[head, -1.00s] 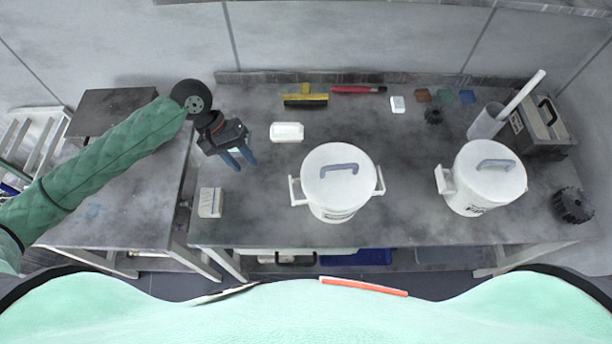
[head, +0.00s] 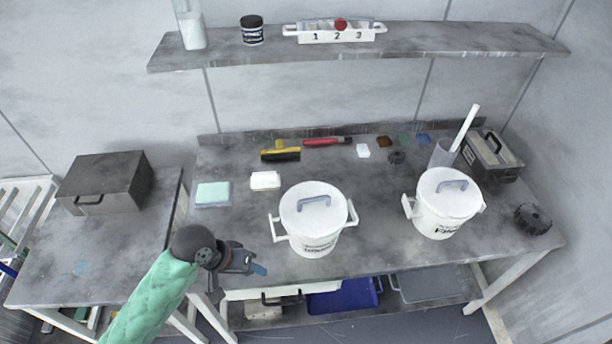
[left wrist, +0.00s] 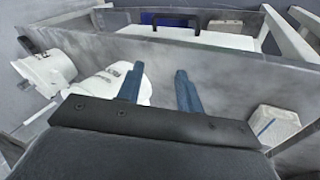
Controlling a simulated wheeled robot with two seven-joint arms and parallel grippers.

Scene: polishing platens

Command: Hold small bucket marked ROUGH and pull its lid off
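Two white lidded buckets with side handles stand upright on the bench: a left bucket (head: 300,232) and a right bucket (head: 436,222). Each has dark print on its front, too small to read surely, so I cannot tell which is ROUGH. The left lid (head: 314,202) and the right lid (head: 449,189) are on, each with a grey handle. My left gripper (head: 258,270) is at the bench's front edge, left of and in front of the left bucket, touching neither. In the left wrist view its blue fingers (left wrist: 158,88) are apart and empty. My right gripper is out of view.
A sponge-like block (head: 213,194) and a white block (head: 265,180) lie left of the buckets. Brushes (head: 281,151), a grey case (head: 490,155) and a black knob-like disc (head: 533,219) surround them. A shelf (head: 400,42) hangs above. The bench between the buckets is clear.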

